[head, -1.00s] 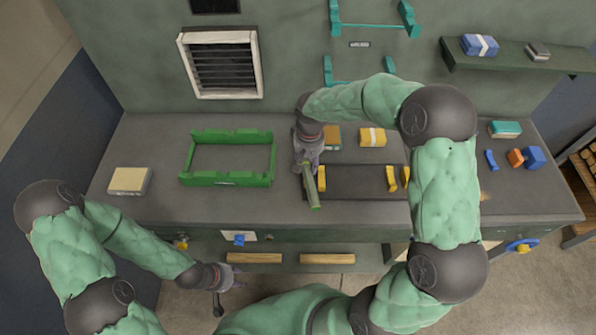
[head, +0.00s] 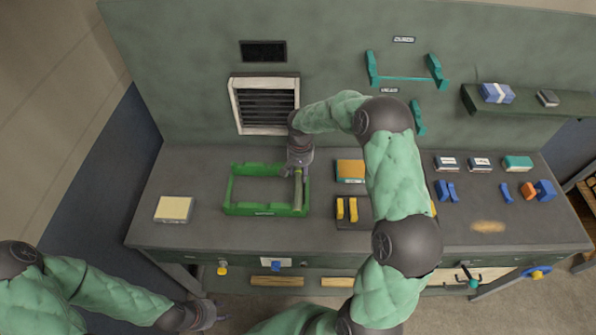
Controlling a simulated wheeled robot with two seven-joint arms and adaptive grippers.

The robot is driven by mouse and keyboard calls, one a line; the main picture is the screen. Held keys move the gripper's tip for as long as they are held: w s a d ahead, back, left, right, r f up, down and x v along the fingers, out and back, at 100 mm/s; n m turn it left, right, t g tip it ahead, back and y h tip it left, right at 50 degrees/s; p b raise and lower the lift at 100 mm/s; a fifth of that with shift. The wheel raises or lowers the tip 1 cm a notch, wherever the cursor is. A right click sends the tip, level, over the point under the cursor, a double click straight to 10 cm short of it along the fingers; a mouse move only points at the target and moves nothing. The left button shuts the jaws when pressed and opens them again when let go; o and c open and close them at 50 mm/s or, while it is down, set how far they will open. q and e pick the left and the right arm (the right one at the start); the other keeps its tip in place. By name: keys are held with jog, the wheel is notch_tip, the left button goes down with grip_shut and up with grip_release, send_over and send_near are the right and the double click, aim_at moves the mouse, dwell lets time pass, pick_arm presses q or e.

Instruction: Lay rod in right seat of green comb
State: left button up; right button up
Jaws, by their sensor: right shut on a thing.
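The green comb (head: 265,212) is a rectangular green frame on the bench, left of my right arm. The rod (head: 298,192) is a pale green-grey bar. My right gripper (head: 298,172) is shut on its far end, and the rod points toward the bench's front edge. The rod is over the right side of the comb, along its right wall. I cannot tell whether it touches the seat or hangs just above it. My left gripper (head: 212,312) is low at the bottom left, in front of the bench; its fingers are too small to read.
A cream box (head: 174,209) lies left of the comb. Right of the comb are an orange-topped box (head: 350,171) and a dark tray with yellow holders (head: 346,209), partly hidden by my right arm. Blue blocks (head: 446,191) lie further right. Bench between box and comb is clear.

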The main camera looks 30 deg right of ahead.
jog(key=shift+f+b, duration=0.8)
jog(key=shift+f, duration=0.9)
jog(key=shift+f+b, duration=0.95)
jog(key=shift+f, duration=0.35)
jog(key=o, duration=1.3)
jog(key=shift+r, duration=0.1)
notch_tip(320, 180, up, 12)
jog(key=shift+f, duration=0.1)
